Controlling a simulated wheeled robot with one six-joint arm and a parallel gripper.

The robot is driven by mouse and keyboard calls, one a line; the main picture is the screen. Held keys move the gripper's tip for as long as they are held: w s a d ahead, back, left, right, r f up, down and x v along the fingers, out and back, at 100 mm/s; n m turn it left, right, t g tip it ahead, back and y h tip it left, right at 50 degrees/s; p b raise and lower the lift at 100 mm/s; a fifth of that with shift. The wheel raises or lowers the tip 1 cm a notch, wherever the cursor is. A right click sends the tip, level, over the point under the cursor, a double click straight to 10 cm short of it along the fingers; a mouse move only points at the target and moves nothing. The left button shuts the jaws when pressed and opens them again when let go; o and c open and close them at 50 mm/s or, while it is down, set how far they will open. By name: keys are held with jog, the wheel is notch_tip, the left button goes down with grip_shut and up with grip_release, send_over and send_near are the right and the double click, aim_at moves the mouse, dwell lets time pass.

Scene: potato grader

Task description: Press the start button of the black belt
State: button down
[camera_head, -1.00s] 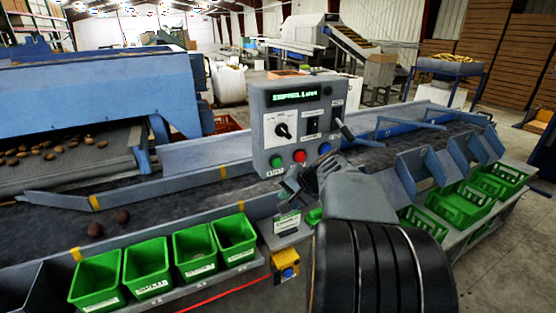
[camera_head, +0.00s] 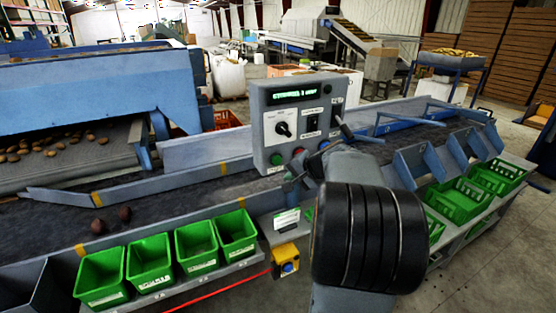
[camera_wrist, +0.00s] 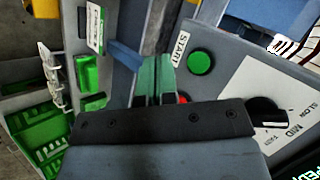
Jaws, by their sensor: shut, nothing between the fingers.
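The grey control box (camera_head: 262,122) stands over the black belt (camera_head: 170,198), with a lit display and a dial. Its green start button (camera_head: 277,159) is at the lower left of the panel. In the wrist view the green button (camera_wrist: 201,62) sits beside a START label (camera_wrist: 181,48). A red button (camera_wrist: 182,98) is partly hidden behind my gripper. My gripper (camera_wrist: 154,64) is shut and empty, with its fingers left of the green button in the wrist view. In the head view my gripper (camera_head: 290,183) is just below the buttons; contact cannot be seen.
Green bins (camera_head: 149,262) line the belt's front edge. A yellow box with a blue button (camera_head: 288,267) hangs below the control box. Two dark potatoes (camera_head: 125,213) lie on the belt at left. Blue chutes (camera_head: 420,165) stand at right.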

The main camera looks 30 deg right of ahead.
aim_at(277, 160)
jog(key=shift+w+d+p, duration=0.2)
jog(key=shift+w+p, duration=0.15)
jog(key=shift+w, duration=1.05)
jog(key=shift+w+d+p, duration=0.15)
jog(key=shift+w+p, duration=0.15)
jog(key=shift+w, duration=1.1)
jog(key=shift+w, duration=0.15)
jog(key=shift+w, duration=0.3)
jog(key=shift+w+d, duration=0.1)
jog(key=shift+w, duration=0.35)
dwell(0.7)
jog(key=shift+s, duration=0.15)
jog(key=shift+s+b, duration=0.7)
jog(key=shift+s, duration=0.05)
